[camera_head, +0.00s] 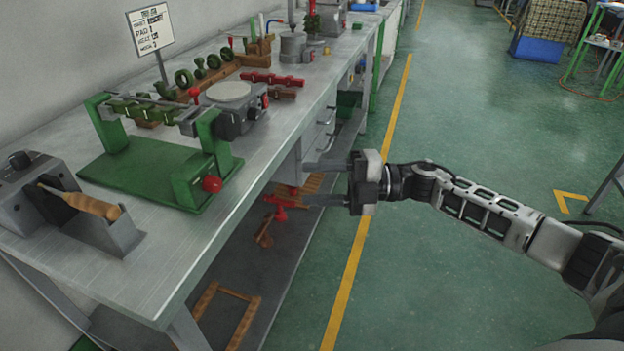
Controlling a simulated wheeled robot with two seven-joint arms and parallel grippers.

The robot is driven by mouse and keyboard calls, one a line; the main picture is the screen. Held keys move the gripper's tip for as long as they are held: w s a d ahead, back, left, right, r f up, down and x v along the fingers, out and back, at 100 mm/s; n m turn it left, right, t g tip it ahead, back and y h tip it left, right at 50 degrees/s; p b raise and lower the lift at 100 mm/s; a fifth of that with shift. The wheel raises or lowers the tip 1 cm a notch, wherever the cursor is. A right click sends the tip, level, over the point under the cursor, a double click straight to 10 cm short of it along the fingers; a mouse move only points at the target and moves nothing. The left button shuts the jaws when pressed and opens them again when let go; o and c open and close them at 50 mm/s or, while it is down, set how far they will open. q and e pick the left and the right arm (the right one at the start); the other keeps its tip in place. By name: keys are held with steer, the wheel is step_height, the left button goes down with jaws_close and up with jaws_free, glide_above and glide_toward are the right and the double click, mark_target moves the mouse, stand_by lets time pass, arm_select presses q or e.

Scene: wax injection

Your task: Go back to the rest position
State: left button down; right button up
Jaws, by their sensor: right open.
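My right gripper (308,183) is open and empty. Its arm comes in from the right and its two fingers point left, just off the front edge of the metal workbench (150,281). Nothing is between the fingers. My left gripper is not in the picture.
On the bench stand a green fixture (150,172) with a red knob, a grey machine with a round plate (229,92), a grey holder with a wooden-handled tool (95,207) and a sign (150,27). Wooden frames (226,311) lie on the lower shelf. The green floor (450,270) is open.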

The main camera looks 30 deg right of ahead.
steer(key=s+a+f+m+t+h+p, duration=0.3)
steer(key=a+f+m+t+h, duration=0.5)
steer(key=m, duration=0.8)
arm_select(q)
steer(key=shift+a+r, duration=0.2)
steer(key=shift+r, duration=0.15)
arm_select(e)
steer(key=s+a+f+m+g+h, duration=0.1)
steer(key=s+f+m+g+h, duration=0.1)
steer(key=s+f+m, duration=0.2)
steer(key=s+a+f+m+g+h, duration=0.1)
steer(key=s+f+m+g+h, duration=0.2)
steer(key=s+m, duration=0.4)
steer(key=s+f, duration=0.1)
steer(key=s, duration=0.1)
steer(key=shift+s+a, duration=0.2)
steer(key=shift+s, duration=0.15)
